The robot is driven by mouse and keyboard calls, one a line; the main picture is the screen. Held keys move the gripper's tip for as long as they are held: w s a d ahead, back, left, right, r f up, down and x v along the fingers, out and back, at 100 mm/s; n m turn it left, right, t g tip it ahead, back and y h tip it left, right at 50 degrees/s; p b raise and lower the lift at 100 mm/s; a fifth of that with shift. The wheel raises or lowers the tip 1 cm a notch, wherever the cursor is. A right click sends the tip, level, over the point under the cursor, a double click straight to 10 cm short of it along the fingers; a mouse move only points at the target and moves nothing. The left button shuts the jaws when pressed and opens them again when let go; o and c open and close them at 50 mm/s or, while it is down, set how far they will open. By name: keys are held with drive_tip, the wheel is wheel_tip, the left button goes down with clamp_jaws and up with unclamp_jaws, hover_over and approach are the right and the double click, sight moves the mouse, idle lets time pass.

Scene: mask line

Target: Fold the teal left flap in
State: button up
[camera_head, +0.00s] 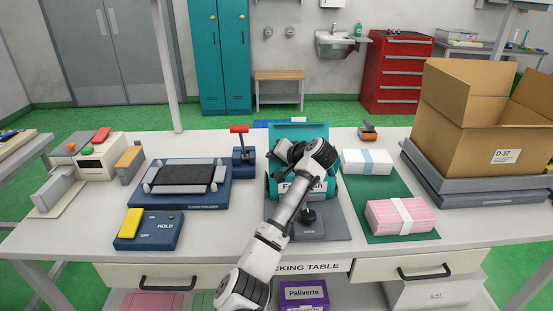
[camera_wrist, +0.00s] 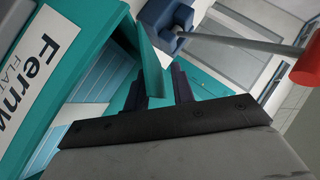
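A teal box stands upright at the middle of the table in the head view; its front (camera_head: 329,190) carries a partly covered white label. A raised teal flap (camera_head: 298,131) shows at its back. In the wrist view the box's labelled side (camera_wrist: 85,22) fills the left, with pale blue contents (camera_wrist: 92,82) inside. A thin teal left flap (camera_wrist: 149,62) stands up in front of my gripper (camera_wrist: 156,88). My dark fingers are apart, with the flap between or just beyond them; contact cannot be told. In the head view my wrist hides the fingers and part of the box.
A red-handled lever on a blue base (camera_head: 243,158) stands close left of the box; it also shows near my fingers in the wrist view (camera_wrist: 168,22). A blue-white pack (camera_head: 367,161) and pink pack (camera_head: 400,216) lie right. A large cardboard box (camera_head: 478,112) stands farther right.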

drive_tip(key=b+v, duration=0.2)
drive_tip(key=v, duration=1.1)
drive_tip(key=shift+s+d+r, duration=0.2)
drive_tip(key=shift+s, duration=0.1)
